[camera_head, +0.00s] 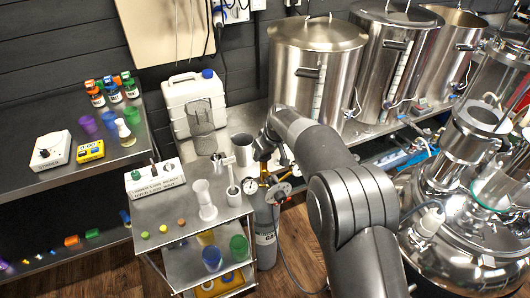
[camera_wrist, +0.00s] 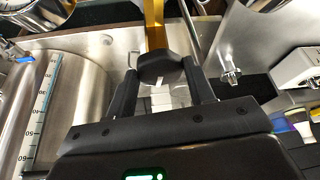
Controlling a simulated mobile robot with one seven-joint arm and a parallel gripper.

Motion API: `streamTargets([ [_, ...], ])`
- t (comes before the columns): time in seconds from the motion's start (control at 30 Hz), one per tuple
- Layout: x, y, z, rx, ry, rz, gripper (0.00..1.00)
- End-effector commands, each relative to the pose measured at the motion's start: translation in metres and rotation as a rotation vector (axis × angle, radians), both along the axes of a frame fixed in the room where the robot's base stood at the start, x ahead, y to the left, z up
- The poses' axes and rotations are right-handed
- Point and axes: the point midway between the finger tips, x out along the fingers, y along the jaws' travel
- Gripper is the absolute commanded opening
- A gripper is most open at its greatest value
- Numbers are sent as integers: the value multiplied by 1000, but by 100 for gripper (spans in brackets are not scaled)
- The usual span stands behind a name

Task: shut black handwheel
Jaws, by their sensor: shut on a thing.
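The black handwheel (camera_wrist: 160,68) sits between the two fingers of my gripper (camera_wrist: 161,64) in the wrist view, one finger on each side. A gold-coloured stem or valve body (camera_wrist: 154,24) runs away from it. In the head view my gripper (camera_head: 268,152) is over the top of a grey gas cylinder (camera_head: 265,238) with a brass valve (camera_head: 263,175). There my own wrist and fingers hide the handwheel. My gripper is shut on the handwheel. The wheel's turn position cannot be told.
A gauge (camera_head: 282,190) with a hose hangs beside the valve. A small steel trolley (camera_head: 185,235) with a white cylinder-like vessel (camera_head: 205,200) stands close on the left. Large steel pots (camera_head: 315,75) stand behind on a bench. A shiny steel vessel (camera_head: 455,255) is at the right.

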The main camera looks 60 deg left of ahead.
Motion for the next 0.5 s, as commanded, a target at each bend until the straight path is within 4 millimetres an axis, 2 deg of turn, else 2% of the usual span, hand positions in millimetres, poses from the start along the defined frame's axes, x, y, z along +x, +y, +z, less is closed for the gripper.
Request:
streamTargets([
  [0.03,0,0,0,0,0,0,39],
  [0.2,0,0,0,0,0,0,26],
  [0.5,-1,0,0,-1,0,-41,26],
])
